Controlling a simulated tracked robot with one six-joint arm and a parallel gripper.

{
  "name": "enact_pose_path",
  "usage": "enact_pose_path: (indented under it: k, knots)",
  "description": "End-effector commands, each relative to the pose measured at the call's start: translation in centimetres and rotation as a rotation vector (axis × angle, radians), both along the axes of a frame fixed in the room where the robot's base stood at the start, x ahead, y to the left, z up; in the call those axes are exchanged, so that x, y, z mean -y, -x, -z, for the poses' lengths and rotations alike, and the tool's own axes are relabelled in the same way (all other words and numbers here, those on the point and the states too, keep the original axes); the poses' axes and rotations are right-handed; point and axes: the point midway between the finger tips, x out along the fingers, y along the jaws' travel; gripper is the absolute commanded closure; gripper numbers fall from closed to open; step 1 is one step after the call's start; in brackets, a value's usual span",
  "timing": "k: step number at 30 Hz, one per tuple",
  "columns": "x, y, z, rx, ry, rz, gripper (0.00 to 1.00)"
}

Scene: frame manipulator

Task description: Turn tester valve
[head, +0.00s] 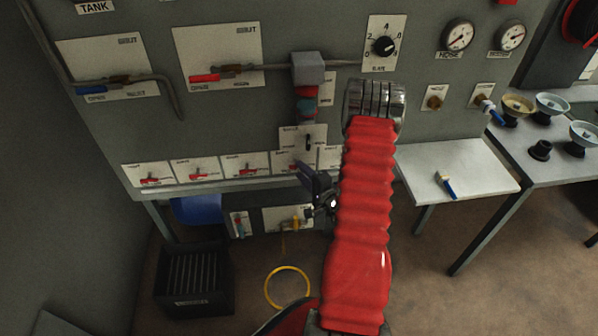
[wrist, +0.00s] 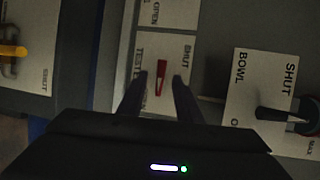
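The tester valve shows in the wrist view as a red handle (wrist: 161,76) on a white plate (wrist: 178,48) marked TESTER and SHUT, the lettering turned sideways. My gripper (wrist: 160,80) is open, with one dark finger on each side of the handle in the picture. I see a gap on both sides; whether the fingertips reach the handle in depth I cannot tell. In the head view my gripper (head: 306,174) is at the right part of the lower row of red-handled valves, partly hidden by my red arm.
A BOWL plate with a black handle (wrist: 272,114) is close on the right in the wrist view. A yellow-handled valve (wrist: 12,50) is at the left. In the head view, a side table (head: 470,165) stands right of the panel, and a black crate (head: 195,280) is on the floor.

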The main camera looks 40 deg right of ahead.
Motion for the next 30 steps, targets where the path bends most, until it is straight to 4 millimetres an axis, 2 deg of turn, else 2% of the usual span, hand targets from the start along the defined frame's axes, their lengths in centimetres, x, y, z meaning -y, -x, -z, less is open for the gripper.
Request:
enact_pose_path:
  k: [6, 15, 28, 30]
  knots:
    - [0.3, -1.6, 0.3, 0.000, 0.000, 0.000, 0.68]
    - [0.3, -1.7, 0.3, 0.000, 0.000, 0.000, 0.69]
    - [0.3, -1.7, 0.3, -0.001, 0.000, 0.000, 0.99]
    - [0.3, -1.7, 0.4, -0.001, -0.001, 0.000, 1.00]
